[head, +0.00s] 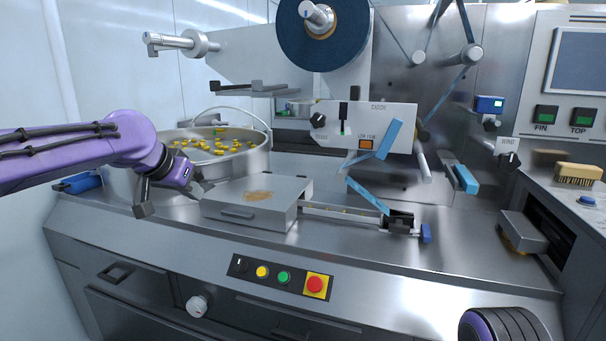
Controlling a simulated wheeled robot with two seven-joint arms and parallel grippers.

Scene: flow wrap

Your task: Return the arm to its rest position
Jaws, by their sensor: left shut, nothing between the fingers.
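My left arm comes in from the left in the head view, purple with dark cables. My left gripper (198,187) is shut and empty. It is in front of the steel pan's near side, by the left edge of the flat grey box cover. Its fingertips are small and partly hard to make out. Part of my right arm (503,325) shows at the bottom right corner, purple and black. My right gripper is out of view.
A steel pan (255,160) holds several yellow pieces. The grey box cover (230,208) has a brown smear on top. A narrow channel leads right to a dark block (400,221). A button panel (283,277) is on the front. A brush (578,173) lies at right.

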